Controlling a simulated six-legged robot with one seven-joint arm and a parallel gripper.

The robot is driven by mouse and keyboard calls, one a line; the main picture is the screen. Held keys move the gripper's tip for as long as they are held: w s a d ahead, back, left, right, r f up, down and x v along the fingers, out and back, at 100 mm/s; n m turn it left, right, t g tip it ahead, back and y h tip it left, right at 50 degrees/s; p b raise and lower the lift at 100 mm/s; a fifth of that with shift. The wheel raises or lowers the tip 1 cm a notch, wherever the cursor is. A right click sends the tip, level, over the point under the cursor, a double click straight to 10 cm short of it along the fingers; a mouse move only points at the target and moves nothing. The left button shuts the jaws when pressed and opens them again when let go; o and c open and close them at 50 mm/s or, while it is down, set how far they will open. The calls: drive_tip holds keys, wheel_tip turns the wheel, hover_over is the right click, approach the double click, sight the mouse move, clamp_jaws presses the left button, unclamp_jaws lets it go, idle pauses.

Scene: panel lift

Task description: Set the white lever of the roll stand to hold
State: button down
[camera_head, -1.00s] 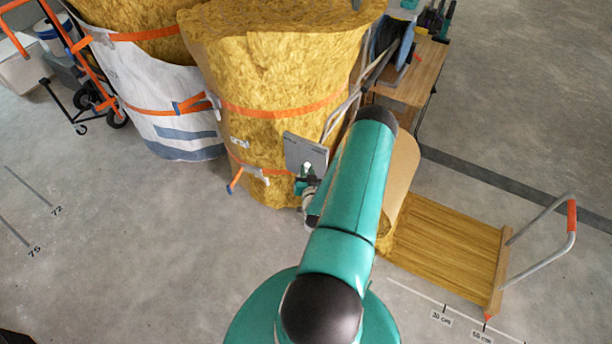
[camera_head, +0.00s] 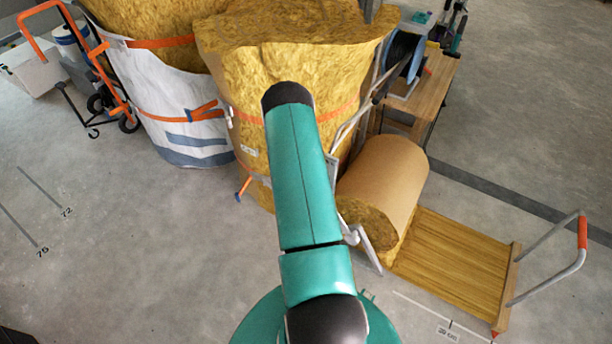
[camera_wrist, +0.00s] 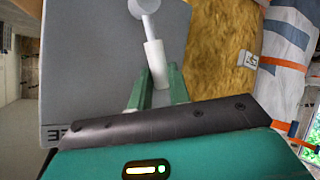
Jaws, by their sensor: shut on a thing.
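In the wrist view the white lever (camera_wrist: 148,32) runs from a round pivot at the top edge down to its thicker handle end. The handle sits between the two green fingers of my gripper (camera_wrist: 160,85), which is shut on it. Behind it is a grey plate (camera_wrist: 85,65) with partly hidden dark lettering at its lower left; the full word cannot be read. In the head view my teal arm hides the gripper, lever and plate. The roll stand's pale frame (camera_head: 366,247) shows beside a brown-faced insulation roll (camera_head: 392,172).
Tall yellow insulation bales (camera_head: 290,55) with orange straps stand behind my arm. A flat cart (camera_head: 455,262) with a metal handle is at right. A wooden bench (camera_head: 432,92) stands behind it. An orange hand truck (camera_head: 105,70) is at far left.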

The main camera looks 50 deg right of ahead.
drive_tip(key=shift+w+f+n+g, duration=0.1)
drive_tip(key=shift+w+n+g, duration=0.2)
drive_tip(key=shift+w+g, duration=0.1)
drive_tip(key=c, duration=1.6)
unclamp_jaws()
drive_tip(key=shift+w+d+f, duration=0.1)
drive_tip(key=v, duration=1.4)
